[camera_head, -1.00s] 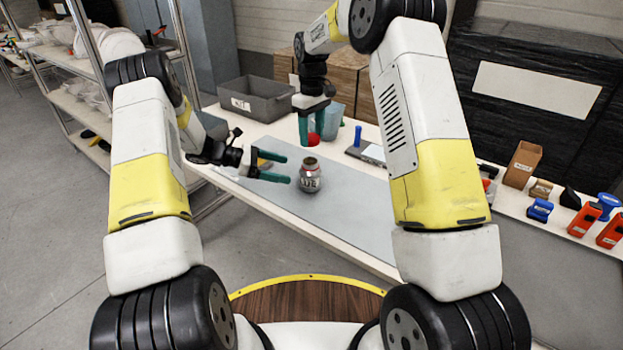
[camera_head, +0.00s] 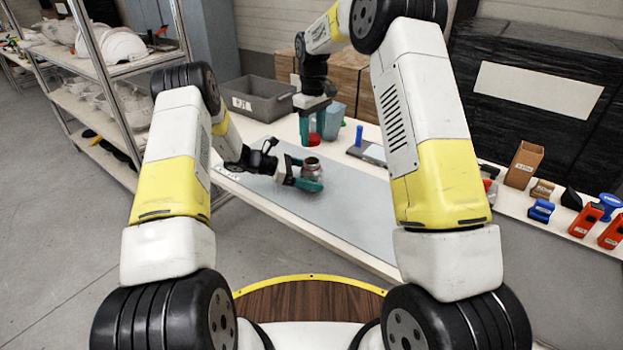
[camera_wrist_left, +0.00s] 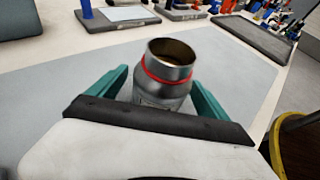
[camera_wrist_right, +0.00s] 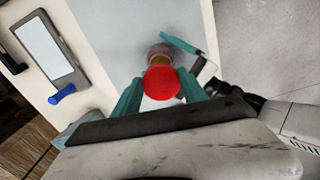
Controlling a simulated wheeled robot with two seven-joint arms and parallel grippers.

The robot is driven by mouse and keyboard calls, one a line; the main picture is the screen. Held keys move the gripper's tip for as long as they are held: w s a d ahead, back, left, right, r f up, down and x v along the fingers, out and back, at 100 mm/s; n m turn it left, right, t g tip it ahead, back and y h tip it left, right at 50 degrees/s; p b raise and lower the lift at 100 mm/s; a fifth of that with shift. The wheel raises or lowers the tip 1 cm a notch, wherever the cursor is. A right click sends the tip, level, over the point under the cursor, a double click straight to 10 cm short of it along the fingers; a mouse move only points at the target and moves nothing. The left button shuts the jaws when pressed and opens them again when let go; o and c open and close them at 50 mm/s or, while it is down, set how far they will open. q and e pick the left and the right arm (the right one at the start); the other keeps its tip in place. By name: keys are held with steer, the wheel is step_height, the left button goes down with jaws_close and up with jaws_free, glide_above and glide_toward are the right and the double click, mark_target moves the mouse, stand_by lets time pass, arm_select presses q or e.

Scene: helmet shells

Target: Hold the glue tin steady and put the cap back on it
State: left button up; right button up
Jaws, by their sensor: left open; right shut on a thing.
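The glue tin (camera_head: 311,170) is a small silver tin with a red band, standing upright and uncapped on the grey mat (camera_head: 350,207). Its open mouth shows in the left wrist view (camera_wrist_left: 170,62). My left gripper (camera_head: 304,174) is open, with its teal fingers on either side of the tin; I cannot tell whether they touch it. My right gripper (camera_head: 309,135) is shut on the red cap (camera_head: 318,122), held above and behind the tin. In the right wrist view the cap (camera_wrist_right: 161,82) sits between the fingers and partly hides the tin.
A grey bin (camera_head: 254,98) stands at the back left of the table. A blue-grey container (camera_head: 335,119) is behind my right gripper. The mat's right part is clear.

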arm_select(q)
jaws_close()
arm_select(e)
steer(key=shift+f, duration=2.45)
steer(key=shift+f, duration=0.1)
steer(key=shift+f, duration=0.8)
steer(key=shift+f, duration=0.55)
